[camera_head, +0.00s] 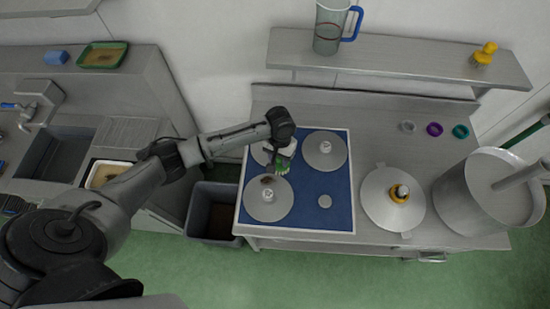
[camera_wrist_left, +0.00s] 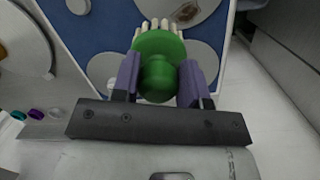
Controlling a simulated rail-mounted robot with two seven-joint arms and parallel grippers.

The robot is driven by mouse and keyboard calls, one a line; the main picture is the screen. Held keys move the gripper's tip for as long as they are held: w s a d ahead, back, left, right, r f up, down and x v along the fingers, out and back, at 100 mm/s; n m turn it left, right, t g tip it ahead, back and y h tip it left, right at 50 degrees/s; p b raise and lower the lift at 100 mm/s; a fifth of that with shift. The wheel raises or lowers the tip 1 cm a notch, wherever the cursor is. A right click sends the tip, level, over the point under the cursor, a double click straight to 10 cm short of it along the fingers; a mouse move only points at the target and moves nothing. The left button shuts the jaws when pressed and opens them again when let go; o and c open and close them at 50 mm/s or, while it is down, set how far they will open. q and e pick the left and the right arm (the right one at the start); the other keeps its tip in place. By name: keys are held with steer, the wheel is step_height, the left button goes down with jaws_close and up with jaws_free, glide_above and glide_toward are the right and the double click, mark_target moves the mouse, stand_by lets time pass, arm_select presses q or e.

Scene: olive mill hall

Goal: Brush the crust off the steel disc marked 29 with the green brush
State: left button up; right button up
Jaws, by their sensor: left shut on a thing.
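My left gripper (camera_head: 281,152) is shut on the green brush (camera_head: 282,164), above the blue mat (camera_head: 312,222). In the left wrist view the brush (camera_wrist_left: 157,77) sits between the purple fingers, its pale bristles pointing away. One steel disc (camera_head: 266,207) at the mat's front left bears a brown crust patch (camera_head: 267,180); the patch also shows in the left wrist view (camera_wrist_left: 186,11). A second disc (camera_head: 325,155) lies at the back right. A third (camera_head: 261,153) at the back left is partly hidden by my gripper. I cannot read the number 29 on any disc. My right gripper is not in view.
A lidded round vessel (camera_head: 376,211) and a large steel pot (camera_head: 455,201) stand right of the mat. A shelf (camera_head: 410,65) behind holds a jug (camera_head: 327,30) and a yellow brush (camera_head: 484,53). A grey bin (camera_head: 212,220) stands on the floor at left.

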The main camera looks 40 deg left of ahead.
arm_select(q)
steer(key=shift+n+h, duration=0.4)
steer(key=shift+n, duration=0.3)
steer(key=a+f+b, duration=0.1)
steer(key=f+b, duration=0.1)
steer(key=f, duration=0.2)
steer(key=w+a+f+b, duration=0.1)
steer(key=f+b, duration=0.2)
steer(key=f, duration=0.2)
steer(key=a+f+b, duration=0.1)
steer(key=f+b, duration=0.1)
steer(key=f, duration=0.3)
steer(key=shift+w+a+f+b, duration=0.2)
steer(key=shift+a+b, duration=0.05)
steer(key=shift+b, duration=0.1)
steer(key=shift+d+f, duration=0.1)
steer(key=shift+f, duration=0.4)
steer(key=shift+s+f, duration=0.15)
steer(key=shift+f, duration=0.3)
